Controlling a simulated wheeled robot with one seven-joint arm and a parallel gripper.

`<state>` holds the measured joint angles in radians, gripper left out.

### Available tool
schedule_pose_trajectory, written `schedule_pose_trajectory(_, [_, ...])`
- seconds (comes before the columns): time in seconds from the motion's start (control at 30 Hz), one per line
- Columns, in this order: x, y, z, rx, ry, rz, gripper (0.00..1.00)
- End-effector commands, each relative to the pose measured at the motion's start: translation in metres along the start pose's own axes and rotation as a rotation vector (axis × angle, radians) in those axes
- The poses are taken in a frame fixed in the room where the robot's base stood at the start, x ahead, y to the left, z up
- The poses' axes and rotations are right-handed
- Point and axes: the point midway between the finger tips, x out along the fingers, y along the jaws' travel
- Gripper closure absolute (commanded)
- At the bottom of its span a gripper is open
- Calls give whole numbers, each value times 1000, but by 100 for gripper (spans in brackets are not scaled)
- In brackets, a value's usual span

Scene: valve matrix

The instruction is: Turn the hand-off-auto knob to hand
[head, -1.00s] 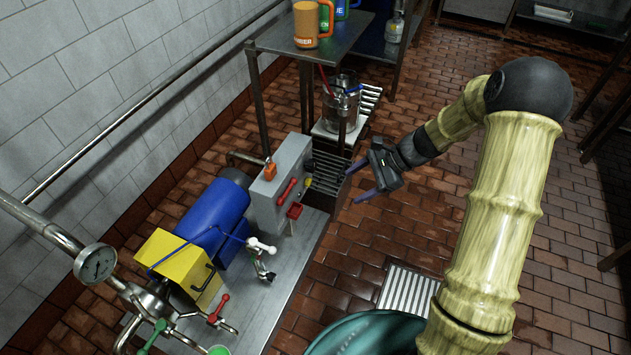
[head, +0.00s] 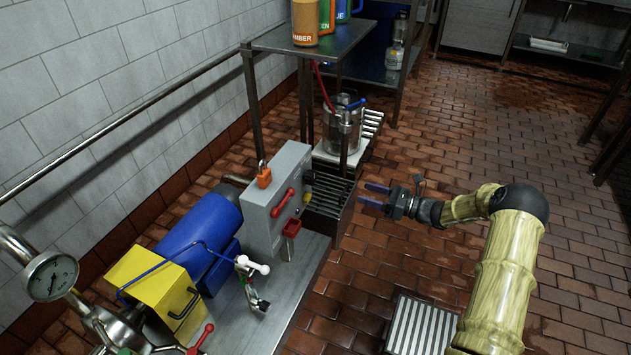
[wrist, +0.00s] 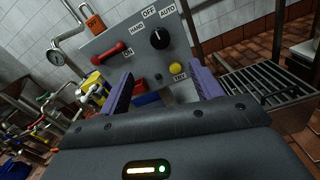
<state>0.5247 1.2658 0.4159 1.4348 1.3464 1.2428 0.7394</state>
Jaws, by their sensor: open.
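The hand-off-auto knob (wrist: 159,38) is a round black knob on a grey control panel (wrist: 110,43). In the wrist view the labels HAND, OFF and AUTO run left to right above it. Its small white mark points up, roughly at OFF. In the head view the panel (head: 268,215) is seen from an angle, and the knob is too small to read. My gripper (head: 376,196) is open and empty, to the right of the panel and apart from it. In the wrist view its two purple fingers (wrist: 163,88) lie below the knob, pointing toward the panel.
The panel also carries a red lever (wrist: 110,52) by ON and a yellow button (wrist: 175,69) by EXIT. A slatted metal grate (head: 328,193) lies between panel and gripper. Open brick floor surrounds the arm.

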Motion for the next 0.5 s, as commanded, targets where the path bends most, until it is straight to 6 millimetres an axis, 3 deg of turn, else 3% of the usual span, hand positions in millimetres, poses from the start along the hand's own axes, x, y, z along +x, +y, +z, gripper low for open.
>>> schedule_pose_trajectory(0.27, [15, 0, -2, -1, 2, 2, 36])
schedule_pose_trajectory(0.5, [55, 0, -3, -3, 3, 4, 36])
